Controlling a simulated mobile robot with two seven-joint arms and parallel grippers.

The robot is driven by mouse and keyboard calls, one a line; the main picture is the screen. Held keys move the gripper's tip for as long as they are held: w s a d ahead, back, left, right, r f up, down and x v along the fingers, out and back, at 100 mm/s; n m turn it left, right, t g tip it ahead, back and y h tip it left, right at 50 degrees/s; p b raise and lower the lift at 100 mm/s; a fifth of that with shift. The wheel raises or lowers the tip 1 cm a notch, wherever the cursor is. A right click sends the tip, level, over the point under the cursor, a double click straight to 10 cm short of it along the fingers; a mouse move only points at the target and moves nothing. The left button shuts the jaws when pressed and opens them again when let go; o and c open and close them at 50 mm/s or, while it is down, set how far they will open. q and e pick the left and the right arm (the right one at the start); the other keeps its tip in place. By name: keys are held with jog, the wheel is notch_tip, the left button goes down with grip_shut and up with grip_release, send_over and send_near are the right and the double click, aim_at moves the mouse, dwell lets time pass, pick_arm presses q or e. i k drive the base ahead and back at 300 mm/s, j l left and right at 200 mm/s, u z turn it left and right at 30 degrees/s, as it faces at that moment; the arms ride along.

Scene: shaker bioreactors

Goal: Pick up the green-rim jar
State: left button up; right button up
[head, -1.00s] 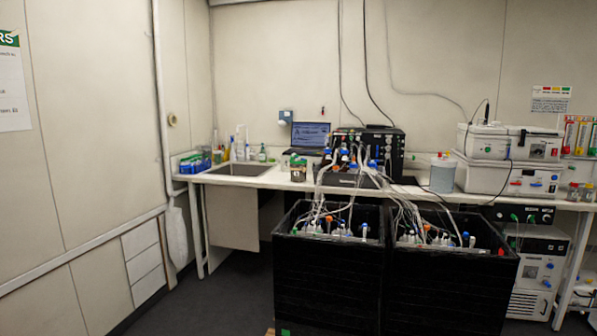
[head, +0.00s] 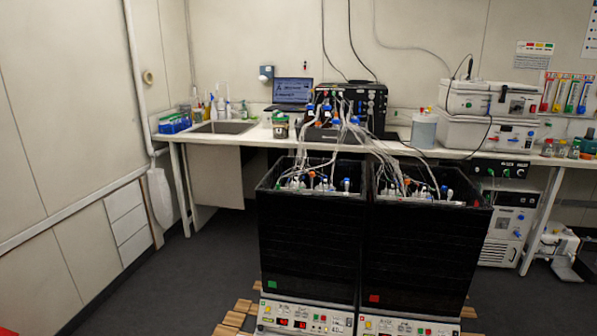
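A jar with a green rim (head: 280,125) and dark contents stands upright on the white bench (head: 228,143), between the sink and the black control unit. It is small in the head view, behind the left black shaker box. Neither of my grippers is in view.
A sink (head: 222,127), laptop (head: 292,93) and small coloured-lid jars (head: 561,148) are on the bench. Dark floor (head: 190,270) at left is clear.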

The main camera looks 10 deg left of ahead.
aim_at(281, 123)
jog(key=i+j+u, duration=1.05)
jog(key=i, duration=0.2)
jog(key=i+u, duration=0.35)
jog(key=i, duration=0.85)
jog(key=i+j+z, duration=0.2)
jog(key=i, duration=1.05)
jog(key=i+l+z, duration=0.1)
jog(key=i+z, duration=0.35)
jog(key=i+j+z, duration=0.1)
jog(key=i+z, duration=0.35)
jog(key=i, duration=0.1)
